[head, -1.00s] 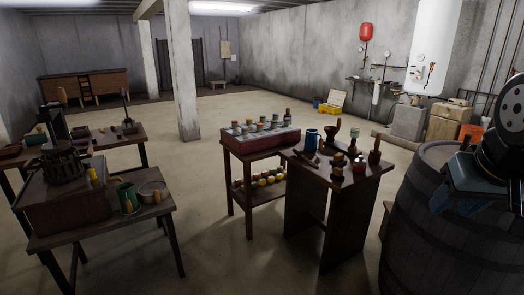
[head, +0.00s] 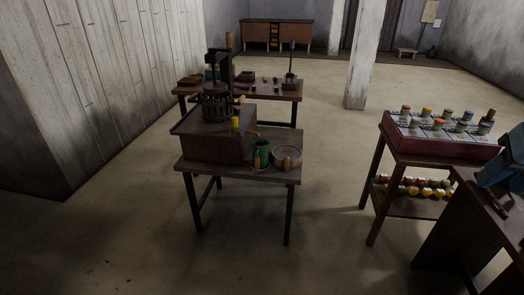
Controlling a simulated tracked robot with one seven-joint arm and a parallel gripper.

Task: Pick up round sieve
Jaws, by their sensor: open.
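A shallow round vessel that looks like the round sieve (head: 287,153) sits on the front right of a dark wooden table (head: 230,169), in the left-middle of the head view. A small brown object overlaps its front. A green mug (head: 261,154) stands close to its left. The mesh is too small to make out. A bluish part of my arm shows at the right edge, far from the sieve. My gripper's fingers are not in view.
A wooden box with a basket press (head: 216,104) fills the table's left side. Another table (head: 262,91) stands behind. A rack of jars (head: 440,140) and a dark workbench (head: 462,235) stand at right. Floor (head: 335,190) between the table and rack is clear.

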